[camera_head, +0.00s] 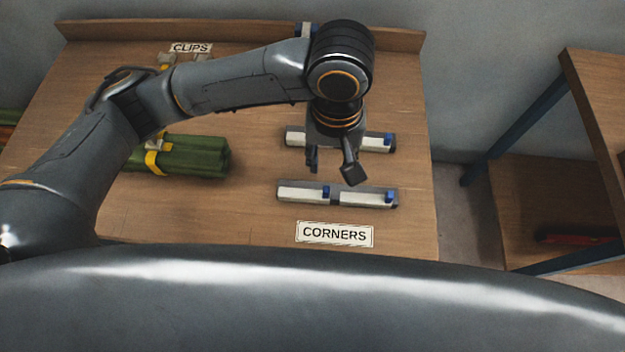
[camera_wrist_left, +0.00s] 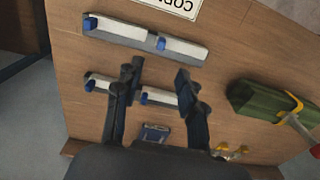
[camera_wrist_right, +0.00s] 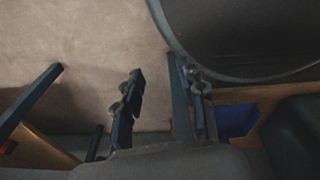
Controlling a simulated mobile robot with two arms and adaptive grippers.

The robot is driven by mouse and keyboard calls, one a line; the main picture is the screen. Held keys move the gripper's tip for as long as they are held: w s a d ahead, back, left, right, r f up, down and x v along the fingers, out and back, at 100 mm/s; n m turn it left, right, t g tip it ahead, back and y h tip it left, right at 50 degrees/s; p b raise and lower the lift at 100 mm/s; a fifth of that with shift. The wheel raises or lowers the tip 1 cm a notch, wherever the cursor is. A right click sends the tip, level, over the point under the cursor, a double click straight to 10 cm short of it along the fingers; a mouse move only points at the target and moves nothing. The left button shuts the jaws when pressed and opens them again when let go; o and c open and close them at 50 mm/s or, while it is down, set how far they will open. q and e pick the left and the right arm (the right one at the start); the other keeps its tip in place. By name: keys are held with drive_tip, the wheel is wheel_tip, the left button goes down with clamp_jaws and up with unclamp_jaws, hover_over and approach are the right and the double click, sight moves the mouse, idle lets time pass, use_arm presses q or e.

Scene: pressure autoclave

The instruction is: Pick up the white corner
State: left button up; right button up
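White corners with blue ends lie in rows on the wooden table (camera_head: 240,215). The front row has a left white corner (camera_head: 300,194) and a right white corner (camera_head: 365,198). A second row, with a white corner (camera_head: 372,143) showing, lies behind it, partly hidden by my left gripper. My left gripper (camera_head: 332,167) is open and empty, pointing down above the table by the second row. In the left wrist view its fingers (camera_wrist_left: 160,73) stand apart over that row, and the front row (camera_wrist_left: 145,38) lies beyond them. My right gripper (camera_wrist_right: 163,75) is open and empty, away from the corners.
A "CORNERS" sign (camera_head: 335,234) lies before the front row. A green bundle with yellow clips (camera_head: 180,157) lies left of the corners. A "CLIPS" sign (camera_head: 191,48) is at the back. A wooden shelf with blue legs (camera_head: 600,110) stands at the right.

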use_arm(q)
hover_over(326, 191)
wheel_tip(326, 191, down, 6)
drive_tip(key=shift+s+d, duration=0.15)
drive_tip(key=shift+f, duration=0.55)
wheel_tip(326, 191, down, 4)
drive_tip(key=shift+r, duration=0.2)
drive_tip(key=shift+f, duration=0.55)
clamp_jaws()
use_arm(e)
drive_tip(key=s, duration=0.2)
drive_tip(key=shift+s+a, duration=0.1)
drive_tip(key=shift+s, duration=0.2)
